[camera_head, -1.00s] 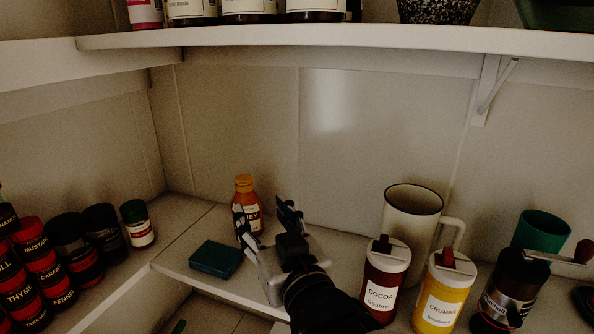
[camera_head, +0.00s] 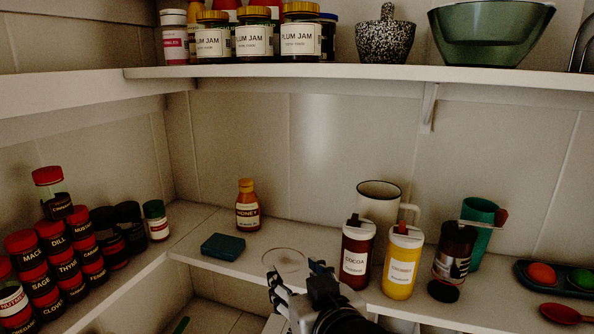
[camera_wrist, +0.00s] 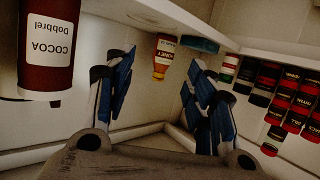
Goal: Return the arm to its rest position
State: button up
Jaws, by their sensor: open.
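My gripper (camera_head: 294,276) is in the lower middle of the head view, in front of the shelf's edge. Its jaws are open and nothing is between them. In the wrist view my gripper (camera_wrist: 155,88) shows two spread blue-padded fingers. The honey bottle (camera_head: 247,205) stands upright on the shelf behind and left of my gripper, apart from it; it also shows beyond the fingers in the wrist view (camera_wrist: 163,57). The cocoa jar (camera_head: 356,252) stands just right of my gripper and looms at the left of the wrist view (camera_wrist: 48,45).
A dark green box (camera_head: 223,246) lies left of the honey. A yellow jar (camera_head: 402,262), a mug (camera_head: 378,205) and a dark grinder (camera_head: 454,250) stand right. Spice jars (camera_head: 67,268) crowd the left shelf. Jam jars (camera_head: 254,40) and a mortar (camera_head: 386,40) sit on the upper shelf.

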jog(key=s+d+f+m+g+h, duration=0.2)
jog(key=s+d+f+g, duration=0.2)
jog(key=s+d, duration=0.3)
jog(key=s+d+f+m+g+h, duration=0.1)
jog(key=s+d+f+g, duration=0.4)
jog(key=s, duration=0.7)
jog(key=shift+s+d+f+m+h, duration=0.15)
jog(key=shift+s+d+m+h, duration=0.25)
jog(key=shift+d+h, duration=0.5)
